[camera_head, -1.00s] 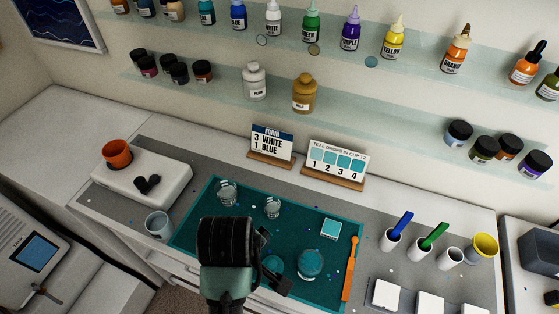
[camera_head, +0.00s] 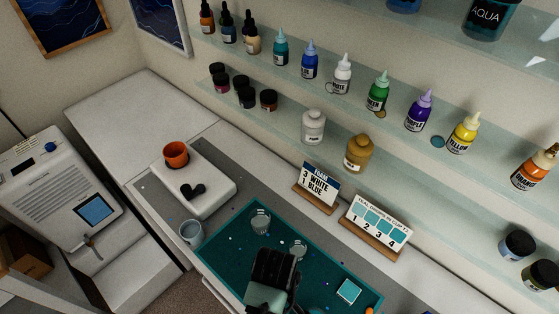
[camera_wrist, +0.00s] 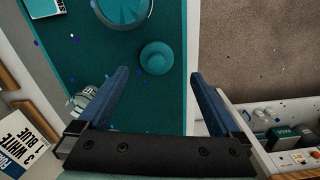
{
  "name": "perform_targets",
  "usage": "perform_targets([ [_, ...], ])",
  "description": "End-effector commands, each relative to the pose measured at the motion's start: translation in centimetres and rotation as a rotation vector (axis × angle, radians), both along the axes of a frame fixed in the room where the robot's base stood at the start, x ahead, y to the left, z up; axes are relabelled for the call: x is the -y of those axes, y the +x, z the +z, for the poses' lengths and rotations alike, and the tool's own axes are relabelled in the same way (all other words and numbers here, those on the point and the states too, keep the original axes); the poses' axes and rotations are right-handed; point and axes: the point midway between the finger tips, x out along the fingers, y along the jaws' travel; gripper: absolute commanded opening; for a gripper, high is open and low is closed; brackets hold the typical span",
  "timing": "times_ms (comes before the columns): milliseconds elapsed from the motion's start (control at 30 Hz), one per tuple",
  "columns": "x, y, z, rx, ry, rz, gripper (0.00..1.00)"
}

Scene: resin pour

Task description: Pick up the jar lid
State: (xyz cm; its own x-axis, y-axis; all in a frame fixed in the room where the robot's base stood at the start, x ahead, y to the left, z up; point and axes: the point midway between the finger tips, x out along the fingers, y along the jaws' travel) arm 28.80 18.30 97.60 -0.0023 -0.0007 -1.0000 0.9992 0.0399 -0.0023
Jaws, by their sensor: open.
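A round teal piece with a smaller raised top, which looks like the jar lid (camera_wrist: 156,57), lies on the teal mat (camera_wrist: 100,65) near its edge in the wrist view. My gripper (camera_wrist: 159,72) is open and empty above the mat, its two blue fingers apart. The lid shows between and just beyond the fingertips; I cannot tell the height gap. A larger round clear container with teal in it (camera_wrist: 122,8) is cut off at the top of the wrist view. In the head view my arm covers part of the mat, and the lid is not visible.
Two clear cups (camera_head: 261,222) (camera_head: 298,249) stand on the mat. A teal square (camera_head: 349,291) lies at right. Two signs (camera_head: 316,187) (camera_head: 376,226) stand behind. In the wrist view, floor (camera_wrist: 255,45) and an open drawer (camera_wrist: 275,112) with items lie right.

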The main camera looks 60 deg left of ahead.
Motion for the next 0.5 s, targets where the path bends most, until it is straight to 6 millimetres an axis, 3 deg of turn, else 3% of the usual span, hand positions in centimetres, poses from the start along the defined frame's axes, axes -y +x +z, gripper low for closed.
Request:
perform_targets([
  [500,0.0,0.5,-5.0,0.0,0.0,0.0,1.0],
])
